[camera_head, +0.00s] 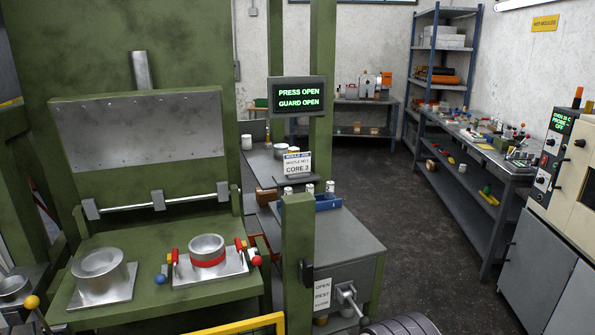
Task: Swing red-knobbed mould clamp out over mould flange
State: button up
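A grey cylindrical mould with a red band (208,258) stands upright on a square metal flange (207,280) on the green press table. A red ball knob (257,261) is at the right edge of that flange, beside a small clamp with red parts (240,246). The picture is too small to tell exactly how the clamp arm lies relative to the flange. A blue ball knob (160,280) is at the flange's left side, near another red-marked clamp (175,258). My gripper is not in view.
A second, unbanded mould (102,268) stands to the left. A yellow-knobbed lever (33,302) rises at the lower left. A green post (297,260) stands right of the table, and a yellow bar (235,325) crosses in front. The screen (299,96) reads PRESS OPEN, GUARD OPEN.

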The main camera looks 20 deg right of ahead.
aim_at(255, 260)
jog(key=i+j+z, duration=0.25)
jog(key=j+z, duration=0.2)
jog(key=j, duration=0.25)
jog(key=i+j+z, duration=0.15)
jog(key=j+z, duration=0.3)
jog(key=j, duration=0.3)
jog(key=j+z, duration=0.4)
jog(key=j, duration=0.35)
